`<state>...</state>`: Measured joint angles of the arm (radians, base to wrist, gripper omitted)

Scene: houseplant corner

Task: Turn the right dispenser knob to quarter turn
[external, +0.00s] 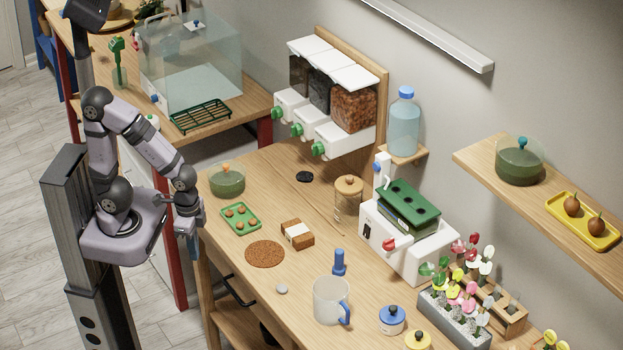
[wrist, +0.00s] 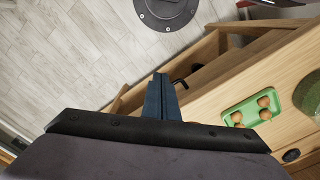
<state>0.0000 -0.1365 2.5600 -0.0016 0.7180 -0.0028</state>
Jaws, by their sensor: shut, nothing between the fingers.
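The dispenser (external: 337,140) on the right of a wall-mounted row has a white spout body and a clear bin of reddish-brown chunks. Its green knob (external: 318,149) sticks out at the front; its turn angle is too small to tell. The middle knob (external: 298,130) and the left knob (external: 277,114) are also green. My gripper (external: 190,228) hangs off the table's left edge, well away from the knobs. In the wrist view its dark fingers (wrist: 160,97) are together and empty. No dispenser shows in the wrist view.
A water bottle (external: 404,128) stands right of the dispensers. The tabletop before the dispensers is mostly clear.

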